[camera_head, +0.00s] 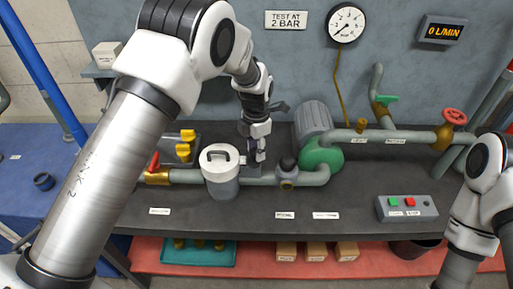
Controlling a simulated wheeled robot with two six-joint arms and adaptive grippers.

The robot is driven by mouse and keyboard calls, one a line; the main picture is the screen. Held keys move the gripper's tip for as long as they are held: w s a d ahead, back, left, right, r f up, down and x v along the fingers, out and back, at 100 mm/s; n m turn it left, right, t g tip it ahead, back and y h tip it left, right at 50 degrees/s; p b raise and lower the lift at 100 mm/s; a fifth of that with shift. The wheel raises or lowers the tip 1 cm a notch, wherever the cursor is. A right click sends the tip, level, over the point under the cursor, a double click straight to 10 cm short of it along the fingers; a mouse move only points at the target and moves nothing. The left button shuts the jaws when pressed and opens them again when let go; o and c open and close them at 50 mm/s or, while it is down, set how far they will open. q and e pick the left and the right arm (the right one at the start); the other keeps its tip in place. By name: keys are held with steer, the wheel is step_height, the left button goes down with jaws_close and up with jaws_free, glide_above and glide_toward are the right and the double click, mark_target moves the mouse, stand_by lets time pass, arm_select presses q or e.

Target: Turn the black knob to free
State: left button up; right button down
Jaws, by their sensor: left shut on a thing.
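A round black knob (287,163) sits on top of a grey valve body (287,182) in the pipe, between the white-lidded pot (221,175) and the green pump (322,156). My left gripper (257,155) reaches down from above, just left of this knob and apart from it in the picture. Its fingers are shut on a small grey part above the pipe, which they mostly hide. The knob's markings are too small to read. My right arm stands at the right edge, and its gripper is out of view.
A red handwheel (455,116) and a button box (407,208) are at the right. A gauge (345,23) and a flow display reading 0 L/MIN (444,31) hang behind. The bench front is mostly clear.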

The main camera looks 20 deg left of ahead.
arm_select(q)
steer(key=shift+s+f+n, duration=0.25)
steer(key=shift+n, duration=0.15)
steer(key=o, duration=1.1)
steer(key=shift+o, duration=0.2)
steer(key=shift+w+a+r, duration=0.1)
steer(key=shift+r, duration=0.25)
step_height(320, 180, up, 12)
steer(key=shift+f, duration=0.25)
